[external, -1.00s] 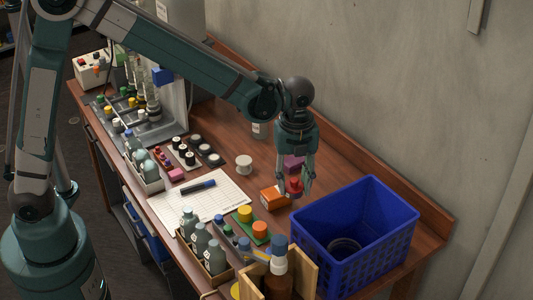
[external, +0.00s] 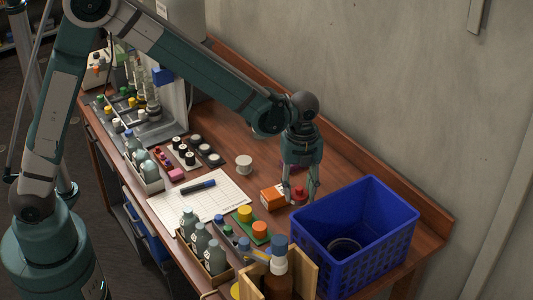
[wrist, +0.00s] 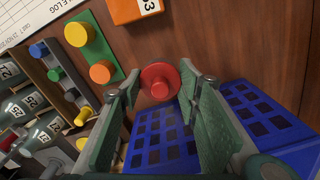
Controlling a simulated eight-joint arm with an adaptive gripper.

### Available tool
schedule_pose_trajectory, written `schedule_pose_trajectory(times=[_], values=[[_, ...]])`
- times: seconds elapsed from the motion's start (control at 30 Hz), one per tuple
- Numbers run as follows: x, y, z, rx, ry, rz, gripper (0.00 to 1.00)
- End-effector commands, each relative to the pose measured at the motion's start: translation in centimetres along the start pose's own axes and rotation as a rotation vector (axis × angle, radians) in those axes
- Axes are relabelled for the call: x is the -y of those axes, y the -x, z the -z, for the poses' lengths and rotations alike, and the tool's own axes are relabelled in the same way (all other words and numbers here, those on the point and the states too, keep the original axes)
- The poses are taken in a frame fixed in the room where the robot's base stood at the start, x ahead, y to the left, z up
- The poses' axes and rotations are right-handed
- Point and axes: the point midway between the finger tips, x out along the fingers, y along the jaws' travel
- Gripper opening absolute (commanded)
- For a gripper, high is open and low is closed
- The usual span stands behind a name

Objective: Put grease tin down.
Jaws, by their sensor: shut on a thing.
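The grease tin, a small red round thing with a raised middle (external: 299,193), is between the fingertips of my gripper (external: 299,190). My gripper is shut on it, pointing down over the wooden bench between an orange box and a blue crate. In the wrist view the red tin (wrist: 160,82) shows between the two green fingers (wrist: 160,88), its round face toward the camera. It is low over the bench top; I cannot tell whether it touches the wood.
The blue crate (external: 398,243) stands close on the right, with a dark ring inside. The orange box (external: 272,197) is just left of the tin. A green block with yellow and orange knobs (external: 258,237) lies nearer. A white round thing (external: 244,161) stands farther back.

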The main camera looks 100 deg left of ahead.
Motion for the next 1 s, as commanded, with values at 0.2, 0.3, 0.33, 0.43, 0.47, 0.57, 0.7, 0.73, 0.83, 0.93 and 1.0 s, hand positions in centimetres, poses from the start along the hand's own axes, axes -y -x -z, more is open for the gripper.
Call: schedule_pose_trajectory(times=[0.2, 0.3, 0.33, 0.43, 0.47, 0.57, 0.7, 0.73, 0.83, 0.93, 1.0], values=[[0.1, -1.8, 0.0, 0.0, 0.0, 0.0, 0.2], [0.1, -3.2, 0.0, 0.0, 0.0, 0.0, 0.2], [0.1, -3.6, 0.0, 0.0, 0.0, 0.0, 0.2], [0.1, -4.9, 0.0, 0.0, 0.0, 0.0, 0.2], [0.1, -5.2, 0.0, 0.0, 0.0, 0.0, 0.2], [0.0, -5.9, 0.0, 0.0, 0.0, 0.0, 0.2], [0.0, -6.2, 0.0, 0.0, 0.0, 0.0, 0.2], [0.0, -6.2, 0.0, 0.0, 0.0, 0.0, 0.2], [0.0, -6.2, 0.0, 0.0, 0.0, 0.0, 0.2], [0.0, -6.2, 0.0, 0.0, 0.0, 0.0, 0.2], [0.0, -6.3, 0.0, 0.0, 0.0, 0.0, 0.2]])
